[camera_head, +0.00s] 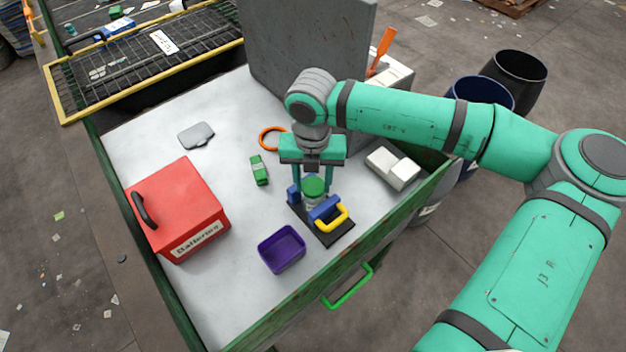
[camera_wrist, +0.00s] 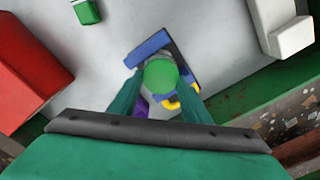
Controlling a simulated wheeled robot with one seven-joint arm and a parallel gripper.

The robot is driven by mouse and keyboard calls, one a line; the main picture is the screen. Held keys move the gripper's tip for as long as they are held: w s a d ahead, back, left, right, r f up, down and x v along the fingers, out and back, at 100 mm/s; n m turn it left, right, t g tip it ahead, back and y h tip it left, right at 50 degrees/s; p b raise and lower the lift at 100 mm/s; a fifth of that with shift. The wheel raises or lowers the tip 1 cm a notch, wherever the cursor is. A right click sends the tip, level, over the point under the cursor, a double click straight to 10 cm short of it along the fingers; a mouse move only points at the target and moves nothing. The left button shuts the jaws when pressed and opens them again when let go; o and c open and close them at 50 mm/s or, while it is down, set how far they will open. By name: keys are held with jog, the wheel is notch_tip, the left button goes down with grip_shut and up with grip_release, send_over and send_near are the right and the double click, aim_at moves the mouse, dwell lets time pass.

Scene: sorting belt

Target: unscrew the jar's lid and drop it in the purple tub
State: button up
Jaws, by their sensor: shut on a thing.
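The jar (camera_head: 311,204) stands upright in a dark holder (camera_head: 334,238) with blue jaws and a yellow handle (camera_head: 333,221). Its round green lid (camera_head: 313,186) is on top; the lid also shows in the wrist view (camera_wrist: 161,75). My gripper (camera_head: 313,188) points straight down over the jar, its two teal fingers shut on the lid from both sides. In the wrist view the fingertips (camera_wrist: 161,84) flank the lid. The purple tub (camera_head: 282,249) stands empty in front and to the left of the holder; only a sliver of it shows in the wrist view, behind a finger.
A red box labelled Batteries (camera_head: 180,209) stands at the left. A green block (camera_head: 259,170), an orange ring (camera_head: 272,138), a grey flat piece (camera_head: 196,135) and a white block (camera_head: 392,168) lie around. A tall grey panel (camera_head: 305,50) rises behind.

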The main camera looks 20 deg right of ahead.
aim_at(313, 187)
jog(key=shift+w+a, duration=0.2)
jog(key=shift+o, duration=0.2)
jog(key=shift+a+n, duration=0.1)
jog(key=shift+n, duration=0.3)
jog(key=n, duration=0.3)
jog(key=shift+s+d+n, duration=0.1)
jog(key=shift+d+n, duration=0.1)
jog(key=shift+n, duration=0.2)
jog(key=shift+c, duration=0.2)
jog(key=o, duration=1.1)
jog(key=shift+r, duration=0.1)
jog(key=shift+r, duration=2.4)
jog(key=shift+d, duration=0.1)
